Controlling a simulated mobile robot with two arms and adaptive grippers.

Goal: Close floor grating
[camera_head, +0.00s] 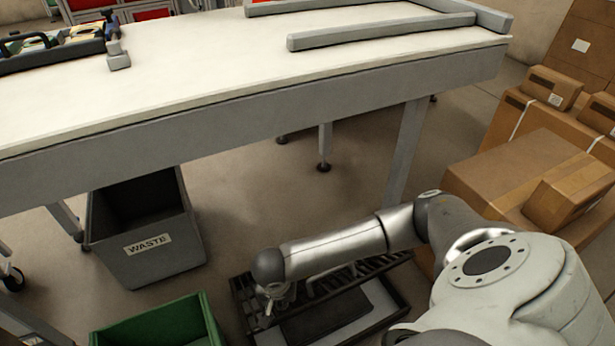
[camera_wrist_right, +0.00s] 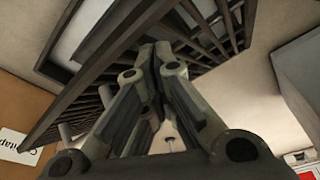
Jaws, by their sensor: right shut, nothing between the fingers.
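The floor grating (camera_head: 362,270) is a dark slatted panel at a dark frame on the floor, below the table at the lower middle of the head view. It seems raised on its far side, with the opening partly exposed; my right arm hides much of it. My right gripper (camera_head: 270,306) points down at the left part of the frame. In the right wrist view, the grating's bars (camera_wrist_right: 217,38) spread behind and beside the gripper (camera_wrist_right: 155,52). Its fingers are shut and empty, close to the bars; whether they touch is unclear. My left gripper is not in view.
A grey waste bin (camera_head: 165,262) stands under the table (camera_head: 250,120), left of the grating. A green bin (camera_head: 190,308) is close to the frame's left side. Cardboard boxes (camera_head: 510,175) are stacked at right. Floor beyond the grating is clear.

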